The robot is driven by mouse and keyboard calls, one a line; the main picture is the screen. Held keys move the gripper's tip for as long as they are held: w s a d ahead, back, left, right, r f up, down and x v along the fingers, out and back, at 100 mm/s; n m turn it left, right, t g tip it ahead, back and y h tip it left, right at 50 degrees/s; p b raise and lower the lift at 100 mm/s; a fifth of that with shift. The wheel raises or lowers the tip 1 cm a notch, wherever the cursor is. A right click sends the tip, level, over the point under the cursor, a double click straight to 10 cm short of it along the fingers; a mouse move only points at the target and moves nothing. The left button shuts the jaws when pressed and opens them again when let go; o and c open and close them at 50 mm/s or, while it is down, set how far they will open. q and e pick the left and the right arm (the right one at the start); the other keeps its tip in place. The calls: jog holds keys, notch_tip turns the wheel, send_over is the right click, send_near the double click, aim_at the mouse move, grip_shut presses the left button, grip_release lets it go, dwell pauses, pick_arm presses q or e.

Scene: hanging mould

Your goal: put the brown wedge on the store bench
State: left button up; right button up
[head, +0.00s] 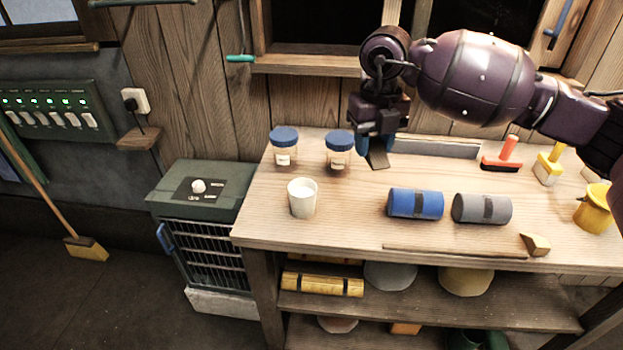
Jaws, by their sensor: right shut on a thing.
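My right gripper (375,142) points down over the back of the wooden bench (345,240), just right of the blue-lidded jars. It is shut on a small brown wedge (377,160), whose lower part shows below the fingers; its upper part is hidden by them. The wedge is close to the bench top; I cannot tell whether it touches. My left gripper is not in view.
Two blue-lidded jars (339,151) stand left of the gripper. A white cup (302,198), blue roll (415,204) and grey roll (482,208) are nearer the front. A scraper (502,156), brush (549,165) and yellow pot (593,208) stand right. A green heater (200,200) stands left.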

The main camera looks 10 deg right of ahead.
jog(key=m, duration=0.2)
jog(key=w+m, duration=0.1)
jog(key=m, duration=0.1)
jog(key=shift+r, duration=0.1)
jog(key=shift+f, duration=0.25)
jog(key=b, duration=0.1)
send_over(359, 223)
notch_tip(359, 223, down, 14)
jog(key=shift+r, duration=0.1)
jog(key=shift+f, duration=2.85)
jog(key=shift+b, duration=0.3)
jog(key=o, duration=0.9)
jog(key=shift+f, duration=0.15)
notch_tip(359, 223, up, 12)
jog(key=shift+r+p, duration=0.2)
jog(key=shift+p, duration=0.2)
